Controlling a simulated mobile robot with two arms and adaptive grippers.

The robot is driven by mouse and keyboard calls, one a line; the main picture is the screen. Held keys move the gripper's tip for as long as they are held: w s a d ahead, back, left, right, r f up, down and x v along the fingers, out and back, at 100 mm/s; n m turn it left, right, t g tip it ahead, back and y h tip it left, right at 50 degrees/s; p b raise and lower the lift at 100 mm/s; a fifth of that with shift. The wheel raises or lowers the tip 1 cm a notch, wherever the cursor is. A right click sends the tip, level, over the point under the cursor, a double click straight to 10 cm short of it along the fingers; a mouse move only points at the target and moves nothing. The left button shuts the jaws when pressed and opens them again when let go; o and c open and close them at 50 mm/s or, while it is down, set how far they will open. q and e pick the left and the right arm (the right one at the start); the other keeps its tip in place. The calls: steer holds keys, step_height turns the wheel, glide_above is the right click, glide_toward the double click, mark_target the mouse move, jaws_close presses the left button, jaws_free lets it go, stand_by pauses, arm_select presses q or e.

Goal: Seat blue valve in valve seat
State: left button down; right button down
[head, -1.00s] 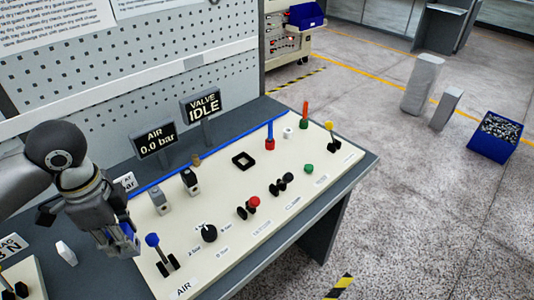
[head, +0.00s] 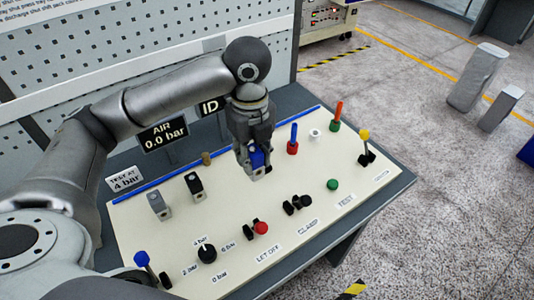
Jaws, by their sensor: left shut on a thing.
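My left gripper (head: 255,172) points down over the middle of the cream panel and is shut on the blue valve (head: 257,157). Only part of the valve shows between the fingers. The black square frame seen earlier on the panel, which looks like the valve seat, is now hidden behind the gripper. I cannot tell whether the valve touches the panel or hangs above it. My right gripper is not in view.
The cream panel (head: 290,228) carries a grey block (head: 159,205), a black block (head: 194,186), a tan peg (head: 206,159), a blue spindle (head: 293,139), an orange spindle (head: 336,115), a red knob (head: 261,228) and a yellow-topped lever (head: 364,144). The AIR display (head: 165,134) reads 0.0 bar.

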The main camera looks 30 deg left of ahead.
arm_select(q)
steer(key=w+a+f, duration=0.1)
steer(key=w+f, duration=0.1)
steer(key=w, duration=0.1)
steer(key=w+a+f+p, duration=0.1)
steer(key=w+f, duration=0.2)
steer(key=w+a+f+p, duration=0.1)
steer(key=w+a+f, duration=0.1)
steer(key=w+f, duration=0.1)
steer(key=shift+w+a+f, duration=0.1)
steer(key=shift+w+f, duration=0.15)
steer(key=shift+w, duration=0.35)
step_height(320, 180, down, 3)
steer(key=shift+p, duration=0.8)
steer(key=shift+f, duration=0.1)
steer(key=shift+f, duration=0.1)
steer(key=c, duration=1.1)
jaws_free()
